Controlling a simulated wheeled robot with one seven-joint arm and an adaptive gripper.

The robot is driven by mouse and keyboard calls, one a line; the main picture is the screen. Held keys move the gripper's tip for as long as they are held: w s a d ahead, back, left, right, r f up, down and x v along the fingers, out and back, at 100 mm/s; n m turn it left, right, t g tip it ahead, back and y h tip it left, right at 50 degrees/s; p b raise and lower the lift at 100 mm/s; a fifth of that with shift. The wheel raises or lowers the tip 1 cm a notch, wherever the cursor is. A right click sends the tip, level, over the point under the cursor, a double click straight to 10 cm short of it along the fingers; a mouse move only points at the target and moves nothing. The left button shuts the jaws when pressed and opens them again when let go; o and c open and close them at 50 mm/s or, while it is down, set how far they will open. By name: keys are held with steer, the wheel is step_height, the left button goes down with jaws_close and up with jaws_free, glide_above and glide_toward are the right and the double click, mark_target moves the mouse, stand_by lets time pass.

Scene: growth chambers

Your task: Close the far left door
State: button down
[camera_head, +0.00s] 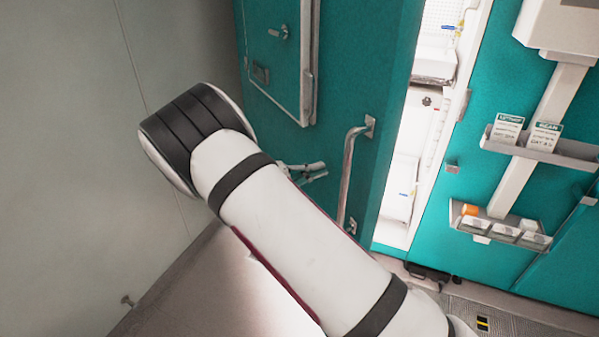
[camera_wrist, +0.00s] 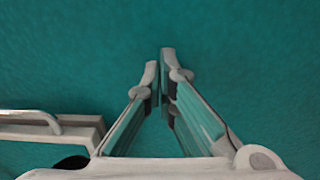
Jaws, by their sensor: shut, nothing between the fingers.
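The teal door (camera_head: 350,75) stands ajar in the head view, with a lit white gap (camera_head: 425,110) along its right edge. A long, bent metal handle (camera_head: 348,172) is fixed upright near that edge. My gripper (camera_head: 324,169) shows just left of the handle, in front of the door and partly hidden by my arm. In the wrist view my gripper (camera_wrist: 160,62) is shut and empty, its tips pointing at a plain teal surface (camera_wrist: 240,60). I cannot tell whether the tips touch it.
A framed panel (camera_head: 275,45) with a small latch is on the door. White shelves show in the gap. Right of it, a teal wall carries a card rack (camera_head: 545,150) and a lower shelf of small containers (camera_head: 500,228). A grey wall (camera_head: 70,130) stands left.

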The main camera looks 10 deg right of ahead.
steer(key=shift+w+d, duration=0.15)
steer(key=shift+d, duration=0.55)
